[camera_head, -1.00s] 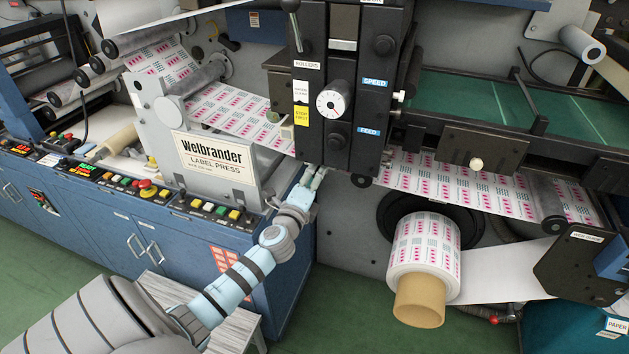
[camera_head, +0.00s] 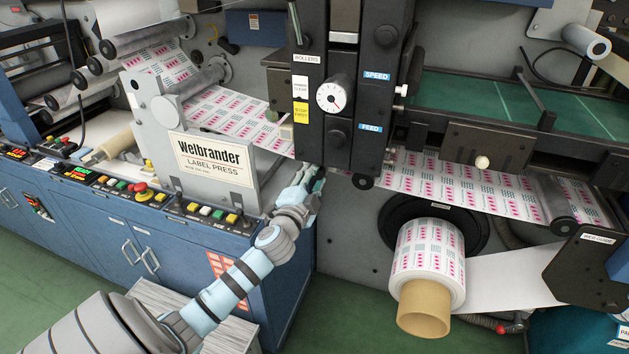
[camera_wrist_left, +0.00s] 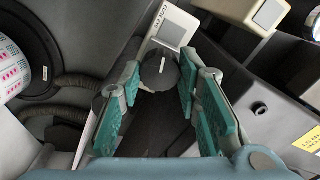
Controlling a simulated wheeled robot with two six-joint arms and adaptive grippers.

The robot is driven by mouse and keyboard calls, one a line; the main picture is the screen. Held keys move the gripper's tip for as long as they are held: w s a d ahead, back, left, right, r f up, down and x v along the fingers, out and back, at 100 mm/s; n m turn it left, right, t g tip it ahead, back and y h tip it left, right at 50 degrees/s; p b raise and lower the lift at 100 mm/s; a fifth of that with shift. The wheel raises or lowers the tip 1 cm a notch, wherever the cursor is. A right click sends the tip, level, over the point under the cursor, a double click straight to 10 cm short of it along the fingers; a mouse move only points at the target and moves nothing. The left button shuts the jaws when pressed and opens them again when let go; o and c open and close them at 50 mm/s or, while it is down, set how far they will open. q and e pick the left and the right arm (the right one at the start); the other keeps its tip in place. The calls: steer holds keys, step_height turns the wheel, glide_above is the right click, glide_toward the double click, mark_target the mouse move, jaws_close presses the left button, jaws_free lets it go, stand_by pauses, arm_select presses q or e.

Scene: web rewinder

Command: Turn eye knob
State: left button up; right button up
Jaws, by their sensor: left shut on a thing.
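The eye knob (camera_wrist_left: 160,73) is a round dark knob with a small pale mark. It sits below a light grey box with a small screen, labelled "EDGE EYE" (camera_wrist_left: 172,30), in the left wrist view. My left gripper (camera_wrist_left: 159,76) has its teal-padded fingers on either side of the knob and is shut on it. In the head view, my left gripper (camera_head: 314,180) is at the lower left edge of the black roller panel; the knob is hidden there. My right gripper is not in view.
The black panel (camera_head: 312,135) with its white dial (camera_head: 335,94) stands just above my left gripper. The printed web (camera_head: 470,190) and paper roll (camera_head: 428,262) are to the right. The blue cabinet (camera_head: 190,255) lies beside my left forearm.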

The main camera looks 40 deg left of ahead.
arm_select(q)
steer(key=shift+n, duration=0.3)
steer(key=o, duration=1.1)
steer(key=shift+o, duration=0.2)
steer(key=v, duration=1.2)
steer(key=shift+d, duration=0.1)
